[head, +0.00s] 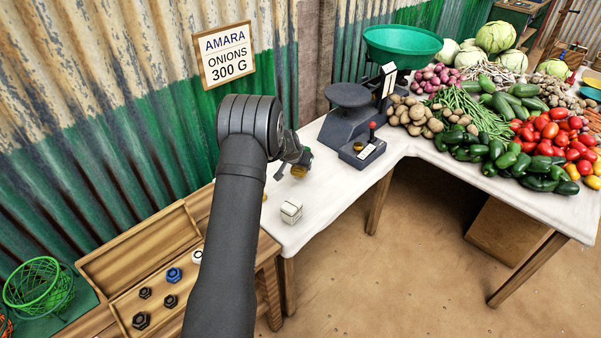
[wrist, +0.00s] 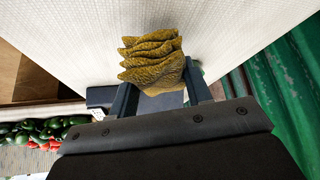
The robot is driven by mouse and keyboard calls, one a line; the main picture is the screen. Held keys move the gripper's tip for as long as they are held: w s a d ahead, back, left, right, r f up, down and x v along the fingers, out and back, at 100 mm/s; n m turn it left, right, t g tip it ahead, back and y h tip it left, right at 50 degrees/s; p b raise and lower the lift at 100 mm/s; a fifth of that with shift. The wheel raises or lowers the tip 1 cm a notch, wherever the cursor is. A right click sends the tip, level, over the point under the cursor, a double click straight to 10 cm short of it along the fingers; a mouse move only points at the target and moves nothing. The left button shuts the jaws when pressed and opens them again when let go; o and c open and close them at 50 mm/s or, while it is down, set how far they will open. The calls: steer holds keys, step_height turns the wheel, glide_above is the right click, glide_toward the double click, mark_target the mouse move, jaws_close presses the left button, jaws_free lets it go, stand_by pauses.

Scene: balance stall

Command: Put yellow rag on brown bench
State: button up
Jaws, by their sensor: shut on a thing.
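The yellow rag (wrist: 152,60) is a folded, mustard-coloured bundle between the fingertips of my gripper (wrist: 155,78) in the wrist view. My gripper is shut on it. In the head view my gripper (head: 297,164) is over the white-covered table, and a small part of the rag (head: 299,172) shows below it. I cannot tell how far the rag is above the table. The brown bench (head: 268,250) is the wooden stand at the lower left of the head view. My arm hides part of it.
A wooden tray (head: 137,262) with dark and blue weights lies on the bench, beside a green wire basket (head: 38,285). A small white block (head: 291,210) is on the table (head: 325,200). A grey scale (head: 350,115) stands behind. Vegetables (head: 500,130) fill the right side.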

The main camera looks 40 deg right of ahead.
mark_target(300, 172)
steer(key=shift+f, duration=2)
steer(key=shift+f, duration=0.15)
steer(key=o, duration=1)
steer(key=shift+r, duration=0.2)
steer(key=v, duration=1.1)
steer(key=shift+o, duration=0.5)
steer(key=shift+a+r, duration=0.2)
steer(key=o, duration=0.4)
steer(key=shift+r, duration=0.15)
steer(key=shift+c, duration=0.2)
